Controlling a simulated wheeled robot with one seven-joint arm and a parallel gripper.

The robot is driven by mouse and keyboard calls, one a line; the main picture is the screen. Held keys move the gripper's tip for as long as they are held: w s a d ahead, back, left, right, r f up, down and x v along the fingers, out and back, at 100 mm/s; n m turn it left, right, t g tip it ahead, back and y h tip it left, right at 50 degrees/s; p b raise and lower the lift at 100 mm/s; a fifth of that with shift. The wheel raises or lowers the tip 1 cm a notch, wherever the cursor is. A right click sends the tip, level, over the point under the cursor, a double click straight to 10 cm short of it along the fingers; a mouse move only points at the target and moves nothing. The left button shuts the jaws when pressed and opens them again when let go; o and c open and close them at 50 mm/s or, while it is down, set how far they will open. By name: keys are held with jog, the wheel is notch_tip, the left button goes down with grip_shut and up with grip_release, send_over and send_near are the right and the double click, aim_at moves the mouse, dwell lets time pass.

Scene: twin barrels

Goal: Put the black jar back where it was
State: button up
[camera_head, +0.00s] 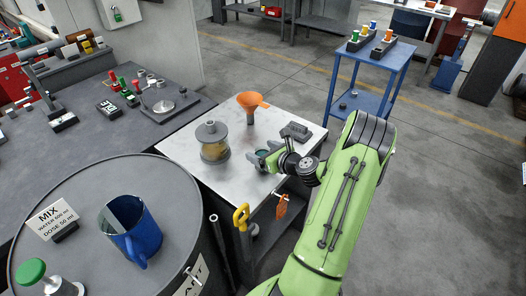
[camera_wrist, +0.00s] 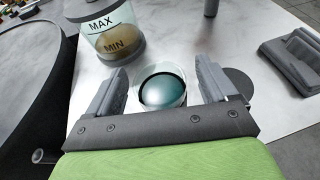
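A small round glass vessel with a dark teal inside (camera_wrist: 162,88) stands on the pale metal table between my fingers. It shows partly in the head view (camera_head: 263,155), behind my gripper. I cannot tell for sure whether it is the black jar. My gripper (camera_wrist: 161,88) is open, with one finger on either side of the vessel and a narrow gap at each side. In the head view my gripper (camera_head: 266,162) is low over the table. A flat dark disc (camera_wrist: 238,82) lies on the table just right of the right finger.
A lidded MIN/MAX container (camera_head: 212,143) stands left of my gripper, and an orange funnel (camera_head: 250,103) behind. A dark grey block (camera_head: 296,131) sits at the table's right. A barrel top (camera_head: 85,205) with a blue jug (camera_head: 140,235) is at front left. A blue trolley (camera_head: 372,70) stands farther back.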

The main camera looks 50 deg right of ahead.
jog(key=shift+s+r, duration=0.2)
jog(key=shift+r, duration=0.05)
jog(key=p+v, duration=0.1)
jog(key=v, duration=1.1)
jog(key=w+a+r+n+g+y, duration=0.2)
jog(key=w+a+n+g+y, duration=0.1)
jog(key=a+n, duration=0.65)
jog(key=w+a+r+n+g+y, duration=0.2)
jog(key=w+a+n+g, duration=0.1)
jog(key=a+n, duration=0.65)
jog(key=s+a+r+n+g+h, duration=0.1)
jog(key=s+a+r+n, duration=0.4)
jog(key=n, duration=0.4)
jog(key=s+a+r+n+g+h, duration=0.1)
jog(key=s+a+r+n+h, duration=0.1)
jog(key=s+a+r+n, duration=0.3)
jog(key=s+a+n, duration=0.2)
jog(key=s+n, duration=0.2)
jog(key=s, duration=0.1)
jog(key=shift+s+a, duration=0.15)
